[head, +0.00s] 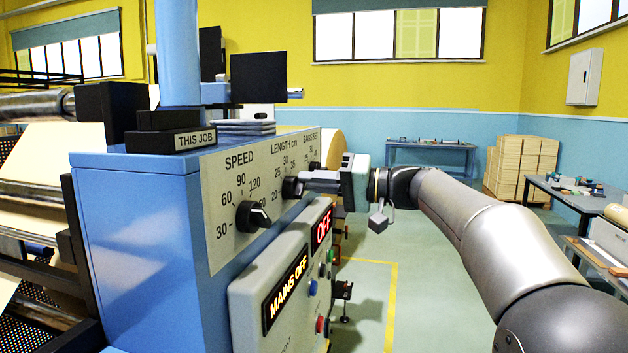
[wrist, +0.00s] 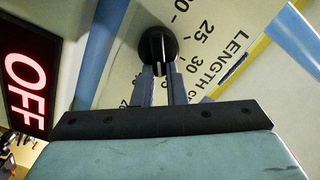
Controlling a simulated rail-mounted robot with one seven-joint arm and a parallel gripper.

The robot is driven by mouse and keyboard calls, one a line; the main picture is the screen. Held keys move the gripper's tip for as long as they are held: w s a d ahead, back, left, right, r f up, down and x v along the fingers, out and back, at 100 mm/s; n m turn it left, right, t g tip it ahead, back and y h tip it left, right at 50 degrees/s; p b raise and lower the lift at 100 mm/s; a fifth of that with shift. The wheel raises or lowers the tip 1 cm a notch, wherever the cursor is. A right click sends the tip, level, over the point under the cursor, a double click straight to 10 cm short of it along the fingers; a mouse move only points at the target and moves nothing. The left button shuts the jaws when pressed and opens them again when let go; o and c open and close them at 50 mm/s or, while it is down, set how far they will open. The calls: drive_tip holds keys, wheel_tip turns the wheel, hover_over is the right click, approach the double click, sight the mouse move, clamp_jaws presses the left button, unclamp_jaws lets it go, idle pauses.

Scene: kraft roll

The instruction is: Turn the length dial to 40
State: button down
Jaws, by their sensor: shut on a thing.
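The length dial (head: 292,188) is a black round knob on the pale panel under the label "LENGTH cm". Marks 20, 25, 30 and 35 show around it. My gripper (head: 308,183) reaches it from the right, shut on the knob's grip. In the wrist view the two grey fingers of my gripper (wrist: 161,72) stand on either side of the grip of the black dial (wrist: 157,42). The fingers hide part of the scale, and I see no 40 mark. I cannot tell exactly which mark the pointer faces.
The speed dial (head: 252,217) sits left of the length dial, and the bag-set dial (head: 315,167) beyond it. Below is a grey control box with a lit "MAINS OFF" sign (head: 286,290), an "OFF" sign (head: 323,227) and push buttons. Floor to the right is open.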

drive_tip(key=shift+w+d+f+m+p, duration=0.15)
drive_tip(key=shift+m+p, duration=0.15)
drive_tip(key=shift+m, duration=0.8)
drive_tip(key=shift+a+f+m+p, duration=0.1)
drive_tip(key=shift+f+m+p, duration=0.15)
drive_tip(key=shift+m, duration=0.85)
drive_tip(key=shift+w+d+f+m+p, duration=0.1)
drive_tip(key=shift+m+p, duration=0.2)
drive_tip(key=shift+m, duration=0.8)
drive_tip(key=c, duration=1.5)
unclamp_jaws()
drive_tip(key=shift+o, duration=0.2)
drive_tip(key=shift+s, duration=0.1)
drive_tip(key=b+v, duration=0.2)
drive_tip(key=v, duration=1.5)
drive_tip(key=shift+d, duration=0.2)
